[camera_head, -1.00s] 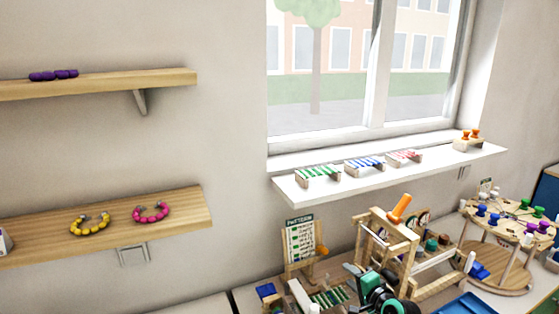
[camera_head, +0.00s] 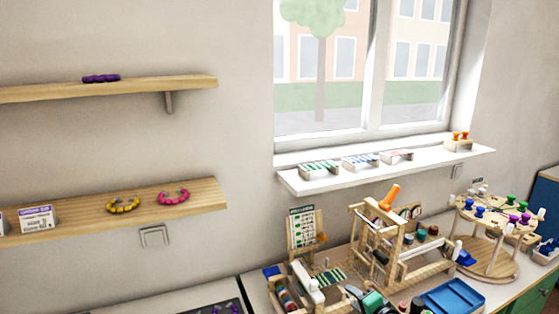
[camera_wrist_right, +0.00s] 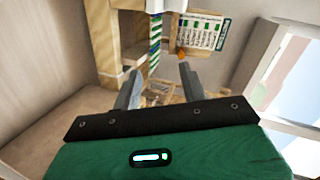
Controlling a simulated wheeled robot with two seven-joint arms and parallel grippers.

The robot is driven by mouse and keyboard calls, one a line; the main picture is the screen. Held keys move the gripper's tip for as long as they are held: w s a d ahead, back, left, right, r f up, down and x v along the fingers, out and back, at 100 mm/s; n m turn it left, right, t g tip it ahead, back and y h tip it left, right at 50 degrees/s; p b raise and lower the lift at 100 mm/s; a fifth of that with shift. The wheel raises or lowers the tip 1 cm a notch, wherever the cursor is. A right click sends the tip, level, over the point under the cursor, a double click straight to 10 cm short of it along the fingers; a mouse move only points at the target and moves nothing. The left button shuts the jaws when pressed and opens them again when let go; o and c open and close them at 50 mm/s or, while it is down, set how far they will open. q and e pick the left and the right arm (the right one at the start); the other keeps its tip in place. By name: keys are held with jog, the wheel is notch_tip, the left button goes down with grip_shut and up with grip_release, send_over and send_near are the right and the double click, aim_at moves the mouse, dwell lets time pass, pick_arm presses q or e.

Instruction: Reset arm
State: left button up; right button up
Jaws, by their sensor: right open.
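My right gripper (camera_head: 370,302) shows at the bottom edge of the head view, green and dark, low in front of the wooden bench gear; only its upper part is in the picture. In the right wrist view the two grey fingers of my right gripper (camera_wrist_right: 158,78) stand apart with nothing between them. My left gripper is not in view.
A pattern board (camera_head: 303,231) and a wooden frame with an orange handle (camera_head: 389,197) stand on the bench. A round peg stand (camera_head: 493,235) and a blue tray (camera_head: 455,298) are at right. Wall shelves (camera_head: 190,200) hold bead rings; the windowsill (camera_head: 350,178) holds small racks.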

jog(key=s+a+f+n+g+h, duration=0.1)
jog(key=s+f+n+g, duration=0.2)
jog(key=s, duration=0.6)
jog(key=s+a+f+n+g, duration=0.15)
jog(key=s+f+n, duration=0.3)
jog(key=s, duration=0.45)
jog(key=s+d+n+g+h, duration=0.2)
jog(key=s+g, duration=0.1)
jog(key=s, duration=0.9)
jog(key=s+d+n+g+h, duration=0.2)
jog(key=s+n, duration=0.1)
jog(key=s, duration=0.9)
notch_tip(320, 180, down, 31)
jog(key=s+g, duration=0.1)
jog(key=g, duration=0.1)
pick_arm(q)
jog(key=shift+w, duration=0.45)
pick_arm(e)
jog(key=s+d+f, duration=0.3)
jog(key=s+f, duration=1.6)
jog(key=shift+d+f+g+h, duration=0.2)
jog(key=shift+g+h, duration=0.15)
jog(key=shift+h, duration=0.05)
